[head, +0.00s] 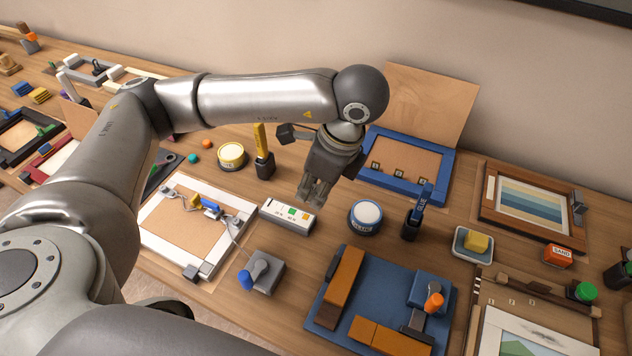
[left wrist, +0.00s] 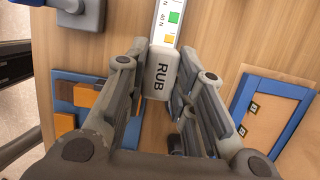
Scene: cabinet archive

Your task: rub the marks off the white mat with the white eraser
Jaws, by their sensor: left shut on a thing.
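My left gripper (head: 314,192) points down near the middle of the table. In the left wrist view it (left wrist: 160,80) is shut on the white eraser (left wrist: 160,64), a rounded block marked RUB. The fingers hide the eraser in the head view. I cannot tell if the eraser touches the bar. A white mat (head: 545,339) with a grey smudge lies at the lower right of the head view, around a green picture and cut off by the picture's edge. My right gripper is not in view.
A blue tray (head: 447,179) stands behind the gripper. A blue board (head: 388,282) with brown blocks lies in front. A white frame (head: 158,231) lies left.

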